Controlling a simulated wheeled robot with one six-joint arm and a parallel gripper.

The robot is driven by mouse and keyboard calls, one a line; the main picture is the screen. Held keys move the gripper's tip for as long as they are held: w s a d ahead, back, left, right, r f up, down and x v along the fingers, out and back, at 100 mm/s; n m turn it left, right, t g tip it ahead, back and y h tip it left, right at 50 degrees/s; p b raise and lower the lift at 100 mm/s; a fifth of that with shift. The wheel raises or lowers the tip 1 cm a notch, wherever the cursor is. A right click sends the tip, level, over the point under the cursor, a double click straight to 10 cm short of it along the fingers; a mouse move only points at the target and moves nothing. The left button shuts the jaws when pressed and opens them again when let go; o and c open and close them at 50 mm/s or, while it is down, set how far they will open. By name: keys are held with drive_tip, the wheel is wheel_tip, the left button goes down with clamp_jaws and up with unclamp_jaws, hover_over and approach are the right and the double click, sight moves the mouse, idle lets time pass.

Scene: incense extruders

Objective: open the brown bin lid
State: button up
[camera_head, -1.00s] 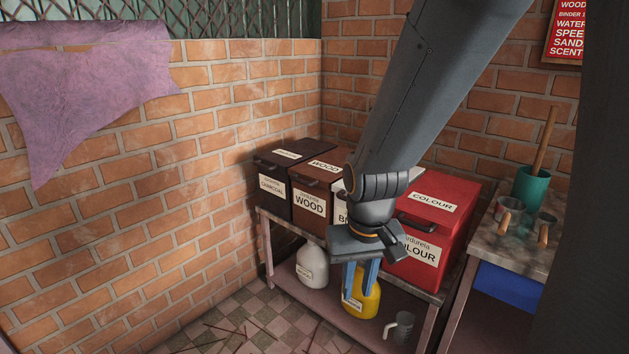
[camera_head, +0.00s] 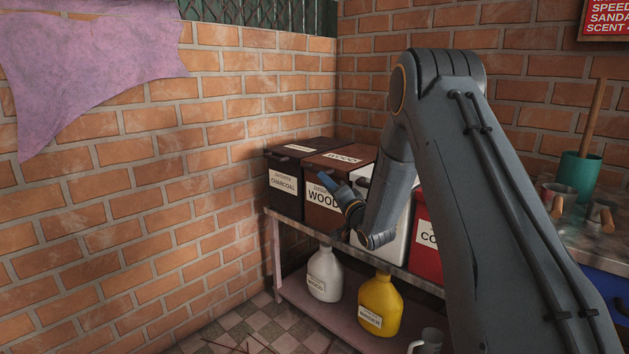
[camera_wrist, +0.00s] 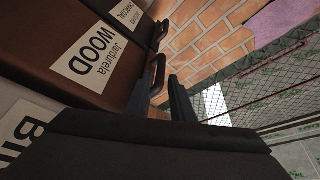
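The brown bin (camera_head: 322,217), labelled WOOD, stands between the black bin and the white bin, with its lid (camera_head: 335,163) shut. Its brown front also shows in the wrist view (camera_wrist: 65,30), tilted in the picture. My gripper (camera_head: 324,183) is at the upper front of the brown bin. In the wrist view, the two dark fingers (camera_wrist: 162,100) are apart, with a gap between them. The dark handle (camera_wrist: 157,70) lies just past the fingertips, in line with the gap. I cannot tell whether they touch it. In the head view my fingers cover the handle.
The black CHARCOAL bin (camera_head: 284,200) stands left of the brown bin. The white bin (camera_head: 396,246) and red bin (camera_head: 427,258) are to its right, partly behind my arm. A white jug (camera_head: 324,275) and yellow jug (camera_head: 380,308) stand on the lower shelf.

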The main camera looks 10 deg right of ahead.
sight(315, 171)
drive_tip(key=b+x, duration=0.1)
drive_tip(key=x, duration=0.7)
clamp_jaws()
